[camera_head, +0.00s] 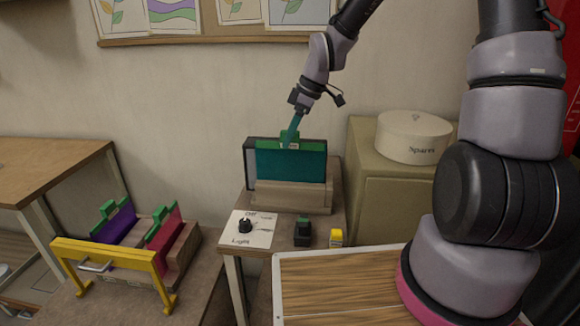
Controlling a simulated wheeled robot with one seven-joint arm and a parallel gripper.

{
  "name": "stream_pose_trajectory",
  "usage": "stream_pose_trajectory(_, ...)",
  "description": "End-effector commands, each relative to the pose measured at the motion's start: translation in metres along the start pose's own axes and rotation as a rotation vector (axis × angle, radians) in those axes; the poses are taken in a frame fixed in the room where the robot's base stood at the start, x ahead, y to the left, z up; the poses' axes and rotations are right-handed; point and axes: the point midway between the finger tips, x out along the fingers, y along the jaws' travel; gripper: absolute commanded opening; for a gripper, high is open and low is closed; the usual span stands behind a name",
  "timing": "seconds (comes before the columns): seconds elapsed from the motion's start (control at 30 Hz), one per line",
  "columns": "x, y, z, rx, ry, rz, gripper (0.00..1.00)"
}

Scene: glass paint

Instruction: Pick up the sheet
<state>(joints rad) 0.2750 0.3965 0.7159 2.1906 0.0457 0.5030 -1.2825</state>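A teal sheet (291,167) with a green handle (312,144) along its top edge stands upright in a wooden holder (290,198) on the middle table. My gripper (290,136) points down at the handle from above, its fingertips at or touching it. The fingers are small and seen edge-on, so I cannot tell whether they are closed on the handle. A purple sheet (115,226) and a magenta sheet (163,237), each with a green handle, stand in a wooden rack (176,262) at the lower left.
A yellow frame (122,259) stands in front of the left rack. A light panel with a black knob (245,227), a dark green block (303,232) and a small yellow block (336,237) sit before the teal sheet's holder. A round "Spares" box (413,136) is on the cabinet at right.

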Motion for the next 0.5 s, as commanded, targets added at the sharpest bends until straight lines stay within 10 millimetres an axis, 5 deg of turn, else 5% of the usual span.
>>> stream_pose_trajectory(0.03,-0.0001,0.0001,0.0,0.0,0.0,0.0,0.4)
stream_pose_trajectory(0.13,-0.0002,0.0001,0.0,0.0,0.0,0.0,0.01)
stream_pose_trajectory(0.5,-0.0016,0.0006,-0.0008,0.0,0.001,0.002,0.0)
